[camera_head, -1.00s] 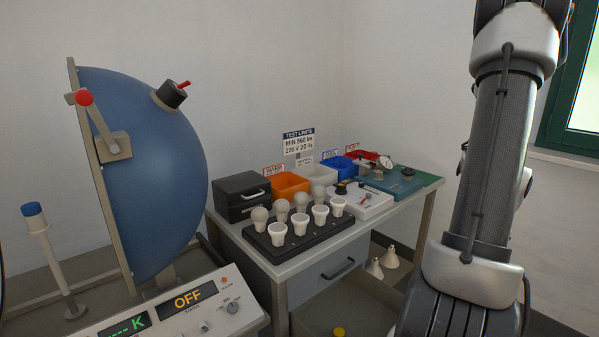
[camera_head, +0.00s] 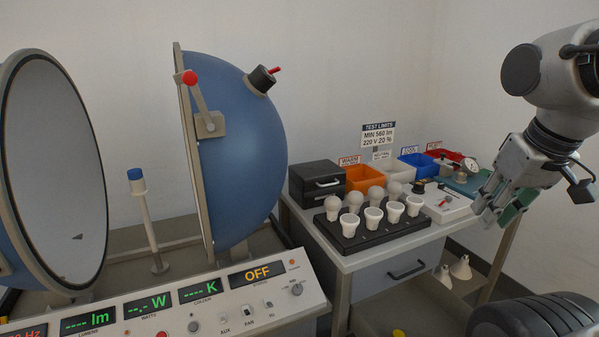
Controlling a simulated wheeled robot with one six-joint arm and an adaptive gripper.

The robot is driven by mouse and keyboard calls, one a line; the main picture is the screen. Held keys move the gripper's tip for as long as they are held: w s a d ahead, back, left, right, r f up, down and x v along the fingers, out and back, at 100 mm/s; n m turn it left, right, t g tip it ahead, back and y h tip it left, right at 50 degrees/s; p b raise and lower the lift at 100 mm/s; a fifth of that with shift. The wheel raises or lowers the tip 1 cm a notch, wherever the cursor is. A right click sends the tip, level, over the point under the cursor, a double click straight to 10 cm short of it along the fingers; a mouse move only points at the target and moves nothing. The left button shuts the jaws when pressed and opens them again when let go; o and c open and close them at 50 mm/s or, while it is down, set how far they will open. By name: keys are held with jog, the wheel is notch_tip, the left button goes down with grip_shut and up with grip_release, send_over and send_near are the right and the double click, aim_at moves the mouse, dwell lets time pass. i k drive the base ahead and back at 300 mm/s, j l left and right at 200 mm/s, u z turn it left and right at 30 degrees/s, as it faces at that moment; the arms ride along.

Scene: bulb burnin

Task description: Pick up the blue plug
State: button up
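A blue cap (camera_head: 136,174), which looks like the blue plug, sits on top of an upright white post (camera_head: 148,220) at the left. The post stands on a small round foot, between the two halves of the open sphere. My gripper (camera_head: 492,214) is at the far right, pointing down and left, in front of the right end of the side table. Its fingers look apart with nothing visible between them, though they are small and partly overlap the table behind. It is far from the blue cap.
The blue hemisphere (camera_head: 240,150) with its red-knobbed lever stands right of the post; the round pale disc (camera_head: 55,165) stands left. A control panel (camera_head: 215,318) reading OFF lies in front. The side table (camera_head: 345,262) holds a black bulb tray (camera_head: 335,235) and coloured bins.

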aim_at(136, 173)
jog(key=k+j+z, duration=0.1)
jog(key=k+z, duration=0.55)
jog(key=z, duration=0.2)
jog(key=u, duration=1.8)
jog(key=i+j+z, duration=0.3)
jog(key=i+j, duration=0.45)
jog(key=j, duration=0.15)
jog(key=i, duration=0.5)
